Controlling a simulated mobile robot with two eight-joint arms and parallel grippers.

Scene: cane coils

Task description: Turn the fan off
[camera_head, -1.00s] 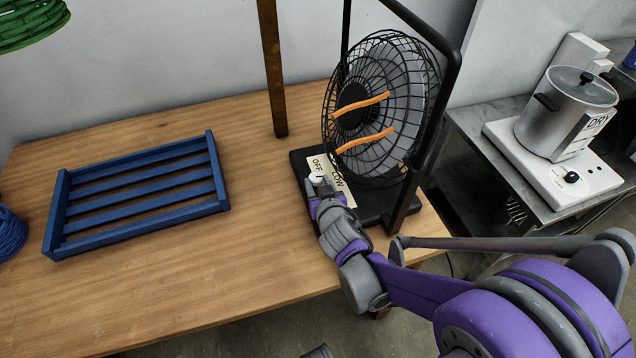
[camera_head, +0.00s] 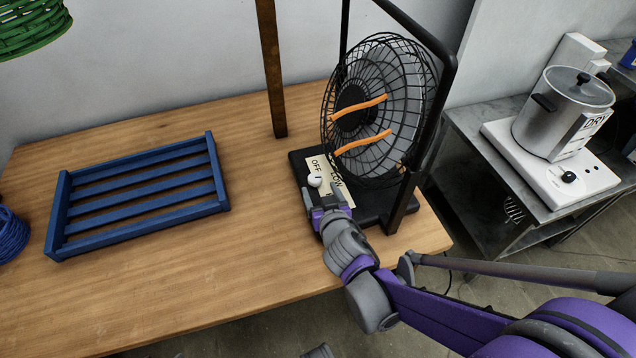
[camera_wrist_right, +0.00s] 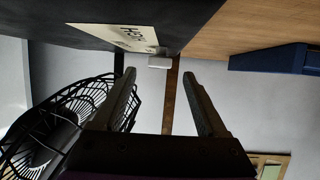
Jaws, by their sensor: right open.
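The black caged fan (camera_head: 382,105) stands at the right end of the wooden table, with two orange ribbons (camera_head: 362,143) on its front. My right gripper (camera_head: 319,197) is open just in front of the knob. In the right wrist view the knob (camera_wrist_right: 159,62) shows beyond and between the parted fingers (camera_wrist_right: 160,78), apart from them. My left gripper is not in view.
A blue slatted rack (camera_head: 140,197) lies on the table (camera_head: 180,290) to the left. A pot (camera_head: 565,112) sits on a white hot plate at the right. The table's front middle is clear.

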